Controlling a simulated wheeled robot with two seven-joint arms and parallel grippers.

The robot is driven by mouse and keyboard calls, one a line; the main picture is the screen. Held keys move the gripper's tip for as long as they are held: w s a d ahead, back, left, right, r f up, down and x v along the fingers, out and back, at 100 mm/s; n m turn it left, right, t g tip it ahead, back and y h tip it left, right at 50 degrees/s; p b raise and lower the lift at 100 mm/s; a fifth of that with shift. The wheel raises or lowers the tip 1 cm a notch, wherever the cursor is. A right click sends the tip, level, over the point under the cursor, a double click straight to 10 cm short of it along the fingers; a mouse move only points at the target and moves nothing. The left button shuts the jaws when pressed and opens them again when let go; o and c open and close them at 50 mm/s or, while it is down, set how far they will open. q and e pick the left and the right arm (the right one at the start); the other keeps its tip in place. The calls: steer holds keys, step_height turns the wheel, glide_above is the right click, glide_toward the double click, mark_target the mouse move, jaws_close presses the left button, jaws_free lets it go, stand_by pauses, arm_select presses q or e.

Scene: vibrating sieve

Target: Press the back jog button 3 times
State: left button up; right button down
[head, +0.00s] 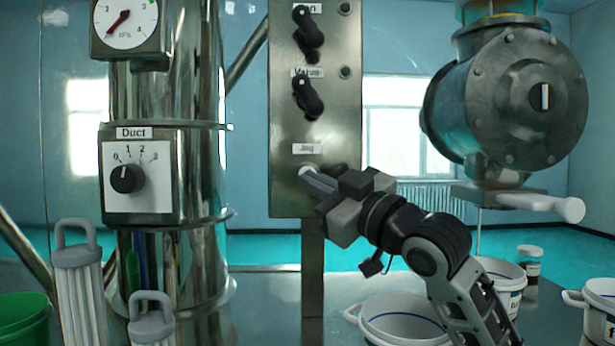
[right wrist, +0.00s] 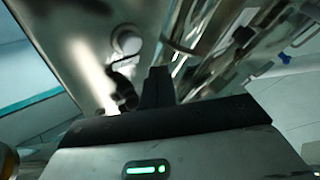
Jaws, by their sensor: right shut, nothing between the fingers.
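A steel control panel (head: 284,120) stands in the middle of the head view with a label reading Jog (head: 306,149). A pale round button (head: 306,170) sits below that label, partly covered by my right gripper (head: 312,181). My right gripper is shut and empty, its fingertips pointing at the panel right by the button. I cannot tell whether they touch it. In the right wrist view a pale round button (right wrist: 128,41) shows on the panel face, up and left of the shut fingers (right wrist: 157,78). My left gripper is not in view.
Two black rotary knobs (head: 306,97) sit higher on the panel. A steel duct column (head: 168,80) with a Duct dial (head: 125,178) stands left. A round steel housing (head: 530,98) with a handle hangs right. White buckets (head: 402,318) stand below my right arm.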

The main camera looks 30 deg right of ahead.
steer(key=shift+s+a, duration=0.3)
steer(key=shift+s, duration=0.2)
steer(key=shift+s+a, duration=0.25)
steer(key=shift+s, duration=0.2)
